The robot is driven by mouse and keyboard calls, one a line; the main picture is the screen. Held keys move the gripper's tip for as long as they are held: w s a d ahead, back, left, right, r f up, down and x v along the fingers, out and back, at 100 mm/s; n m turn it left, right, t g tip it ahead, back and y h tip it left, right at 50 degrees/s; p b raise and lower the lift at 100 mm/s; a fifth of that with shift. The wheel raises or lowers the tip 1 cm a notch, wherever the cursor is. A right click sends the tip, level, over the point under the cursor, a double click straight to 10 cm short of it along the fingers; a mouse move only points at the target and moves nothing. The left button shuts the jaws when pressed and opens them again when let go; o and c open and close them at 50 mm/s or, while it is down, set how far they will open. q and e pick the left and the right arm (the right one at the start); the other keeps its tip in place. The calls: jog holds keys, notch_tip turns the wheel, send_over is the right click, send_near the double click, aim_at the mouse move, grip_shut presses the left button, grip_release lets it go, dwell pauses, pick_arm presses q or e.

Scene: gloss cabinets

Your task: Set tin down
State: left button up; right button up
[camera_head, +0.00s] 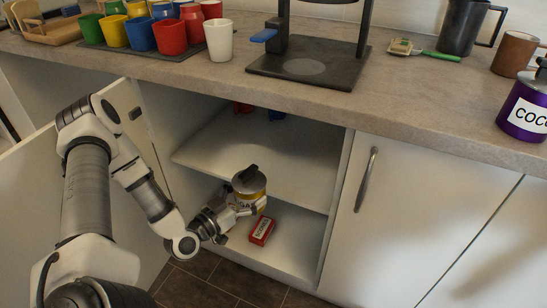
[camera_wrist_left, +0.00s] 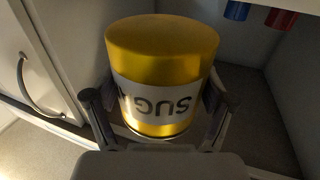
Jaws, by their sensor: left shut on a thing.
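A yellow tin (camera_head: 249,201) with a white label and a dark knobbed lid is inside the open lower cabinet, in front of its lower shelf space. In the left wrist view the tin (camera_wrist_left: 162,60) fills the middle, its label partly reading "SUG" upside down. My left gripper (camera_head: 246,207) is shut on the tin, with one finger on each side of it in the wrist view (camera_wrist_left: 158,112). The tin looks roughly upright. Whether its base touches the cabinet floor (camera_head: 289,250) cannot be told. My right gripper is not in view.
A red box (camera_head: 262,230) lies on the cabinet floor close to the tin. An open door (camera_head: 70,170) stands left. The cabinet floor right of the box is clear.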

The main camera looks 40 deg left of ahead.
pick_arm(q)
jog(key=w+b, duration=0.3)
jog(key=w, duration=0.1)
jog(key=w+b, duration=0.2)
jog(key=w, duration=0.2)
jog(key=w+d+b, duration=0.1)
jog(key=w+b, duration=0.2)
jog(key=w, duration=0.1)
jog(key=shift+w+d+f+b, duration=0.1)
jog(key=shift+w+b, duration=0.2)
jog(key=shift+w, duration=0.65)
jog(key=w+b, duration=0.2)
jog(key=w, duration=0.1)
jog(key=shift+w+d+b, duration=0.15)
jog(key=shift+w+b, duration=0.05)
jog(key=shift+b, duration=0.15)
jog(key=shift+f+b, duration=0.5)
jog(key=shift+b, duration=0.05)
jog(key=shift+f, duration=0.15)
jog(key=o, duration=1.3)
